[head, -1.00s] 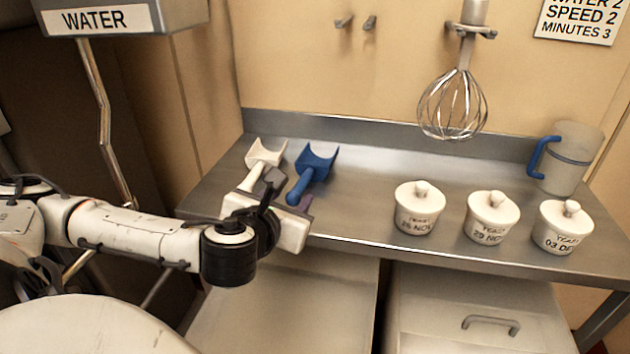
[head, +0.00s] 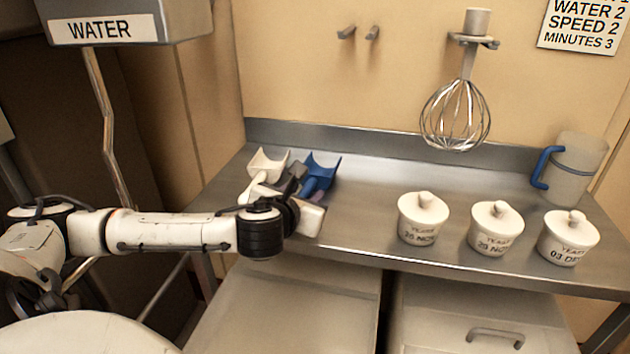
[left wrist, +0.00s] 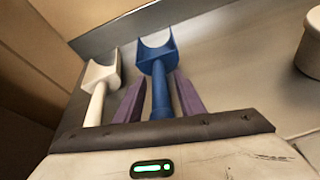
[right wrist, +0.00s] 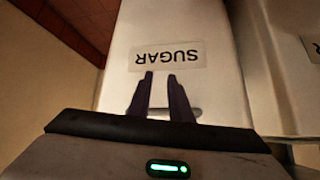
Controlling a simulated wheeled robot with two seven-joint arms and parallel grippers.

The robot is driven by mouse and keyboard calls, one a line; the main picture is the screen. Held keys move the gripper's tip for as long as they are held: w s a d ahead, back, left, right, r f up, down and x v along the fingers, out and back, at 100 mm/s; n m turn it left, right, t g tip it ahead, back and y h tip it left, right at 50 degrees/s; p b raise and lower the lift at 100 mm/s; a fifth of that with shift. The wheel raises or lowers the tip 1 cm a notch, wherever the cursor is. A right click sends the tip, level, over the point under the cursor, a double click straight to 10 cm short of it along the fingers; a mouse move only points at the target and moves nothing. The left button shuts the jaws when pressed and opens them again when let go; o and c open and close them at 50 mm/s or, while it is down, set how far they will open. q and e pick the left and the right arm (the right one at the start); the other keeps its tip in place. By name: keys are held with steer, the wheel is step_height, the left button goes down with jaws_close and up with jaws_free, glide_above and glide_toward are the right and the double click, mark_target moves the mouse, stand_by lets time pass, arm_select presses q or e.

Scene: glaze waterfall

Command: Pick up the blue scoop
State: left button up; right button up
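The blue scoop (head: 321,172) lies on the steel table, its bowl toward the wall. In the left wrist view the scoop (left wrist: 157,62) has its handle between the two fingers of my left gripper (left wrist: 157,98). A gap shows on each side of the handle, so the gripper is open around it. In the head view my left gripper (head: 302,186) covers most of the handle. My right gripper (right wrist: 160,80) is outside the head view. In its wrist view its fingers are apart and empty, in front of a bin labelled SUGAR (right wrist: 166,55).
A white scoop (head: 268,163) lies just left of the blue one, close to my left gripper. Several lidded white pots, one of them here (head: 423,218), and a jug (head: 577,167) stand to the right. A whisk (head: 455,115) hangs above. The table's middle (head: 370,180) is clear.

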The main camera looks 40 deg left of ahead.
arm_select(q)
jaws_close()
steer(key=shift+r, duration=0.15)
step_height(320, 180, up, 10)
steer(key=shift+f+p, duration=0.1)
steer(key=shift+p, duration=0.9)
